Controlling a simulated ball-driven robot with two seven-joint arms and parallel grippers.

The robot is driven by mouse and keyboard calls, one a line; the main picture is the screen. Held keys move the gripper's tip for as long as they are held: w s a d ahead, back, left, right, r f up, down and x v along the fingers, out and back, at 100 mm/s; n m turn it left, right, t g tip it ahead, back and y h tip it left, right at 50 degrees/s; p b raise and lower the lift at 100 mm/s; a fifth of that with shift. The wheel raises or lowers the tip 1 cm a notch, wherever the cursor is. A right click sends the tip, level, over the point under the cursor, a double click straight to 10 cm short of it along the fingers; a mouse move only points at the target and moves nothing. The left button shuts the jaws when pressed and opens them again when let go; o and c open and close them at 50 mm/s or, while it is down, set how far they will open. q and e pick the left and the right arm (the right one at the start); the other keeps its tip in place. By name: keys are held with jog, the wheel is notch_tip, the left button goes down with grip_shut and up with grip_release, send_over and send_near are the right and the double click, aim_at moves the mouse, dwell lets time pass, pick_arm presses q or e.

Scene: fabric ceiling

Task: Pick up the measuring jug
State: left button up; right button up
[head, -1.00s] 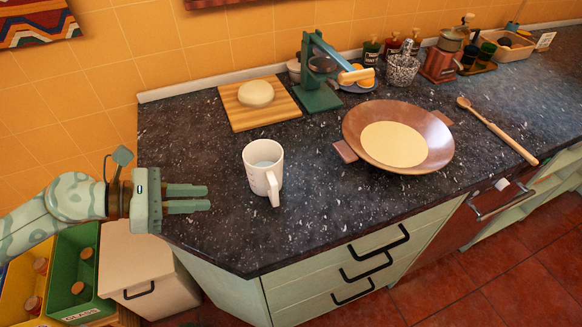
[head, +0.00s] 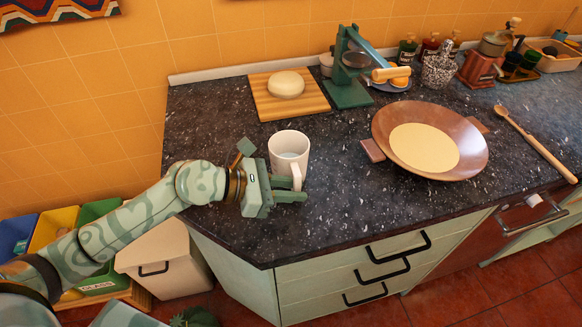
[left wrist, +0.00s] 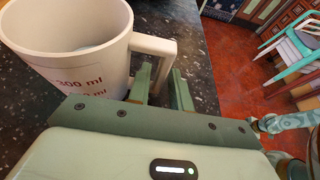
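The white measuring jug (head: 289,152) stands upright on the dark speckled counter, its handle towards the front. It also fills the upper left of the left wrist view (left wrist: 70,45), where red "300 ml" lettering shows on its side. My left gripper (head: 296,190) is low at the front of the jug, by the handle. In the left wrist view its two fingers (left wrist: 162,85) are apart, with the jug's handle (left wrist: 165,50) at the gap between them. I cannot tell whether a finger touches it. My right gripper is not in view.
A wide brown pan (head: 470,150) stands right of the jug. Behind are a wooden board (head: 262,103) with a pale round dough and a green press (head: 343,75). A wooden spoon (head: 535,140) lies far right. The counter's front edge is close to my left gripper.

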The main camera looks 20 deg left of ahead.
aim_at(297, 175)
pick_arm(q)
jog(key=shift+w+d+f, duration=0.3)
jog(key=shift+w+d, duration=0.05)
jog(key=shift+d, duration=0.2)
grip_shut()
jog(key=shift+r, duration=0.1)
jog(key=shift+r, duration=0.45)
notch_tip(297, 175, up, 3)
jog(key=shift+f+p, duration=0.1)
jog(key=shift+p, duration=0.75)
jog(key=s+a+r+p, duration=0.3)
jog(key=s+a+r, duration=0.4)
jog(key=s+r, duration=0.2)
jog(key=s, duration=0.2)
jog(key=shift+s+a+r, duration=0.15)
jog(key=shift+s+a, duration=0.2)
jog(key=shift+a, duration=0.05)
